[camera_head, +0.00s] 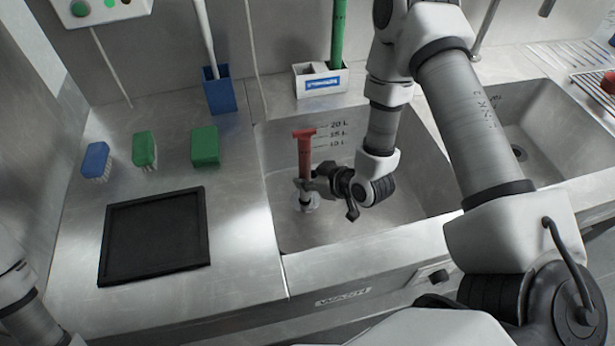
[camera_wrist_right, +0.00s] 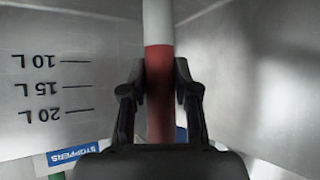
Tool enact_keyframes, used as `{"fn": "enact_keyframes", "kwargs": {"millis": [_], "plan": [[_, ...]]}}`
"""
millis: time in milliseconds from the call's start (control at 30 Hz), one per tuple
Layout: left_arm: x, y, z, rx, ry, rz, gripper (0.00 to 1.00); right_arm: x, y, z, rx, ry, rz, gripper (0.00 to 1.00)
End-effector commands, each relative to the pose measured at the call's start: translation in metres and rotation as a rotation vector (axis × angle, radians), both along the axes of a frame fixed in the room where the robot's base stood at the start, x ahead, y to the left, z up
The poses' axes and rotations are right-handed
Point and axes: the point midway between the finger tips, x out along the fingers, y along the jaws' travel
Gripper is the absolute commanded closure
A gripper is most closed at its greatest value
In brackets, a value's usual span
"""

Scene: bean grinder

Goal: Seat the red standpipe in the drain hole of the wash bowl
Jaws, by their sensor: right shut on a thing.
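The standpipe (camera_head: 305,157) is upright in the wash bowl (camera_head: 284,215), with a red upper part, a red cross-piece on top and a pale lower end. My right gripper (camera_head: 310,186) is shut around the pipe. In the right wrist view the pipe (camera_wrist_right: 159,75) stands between the two fingers (camera_wrist_right: 160,83), its red part meeting a white part. The drain hole cannot be seen under the pipe, so I cannot tell whether the lower end is in it. My left gripper is out of view; only part of my left arm shows at the lower left.
A stoppers holder (camera_head: 322,82) and a blue holder (camera_head: 219,92) stand behind the bowl. Brushes (camera_head: 96,158) and a black tray (camera_head: 112,238) lie on the left counter. A second basin (camera_head: 545,125) is at the right.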

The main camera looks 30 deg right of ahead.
Motion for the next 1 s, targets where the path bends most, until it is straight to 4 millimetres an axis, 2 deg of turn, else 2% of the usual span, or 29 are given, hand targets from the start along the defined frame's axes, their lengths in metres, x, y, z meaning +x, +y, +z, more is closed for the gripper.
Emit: {"fn": "enact_keyframes", "kwargs": {"millis": [1000], "plan": [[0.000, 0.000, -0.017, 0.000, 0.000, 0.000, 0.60, 0.000, 0.000, -0.022, 0.000, -0.001, 0.000, 1.00]]}}
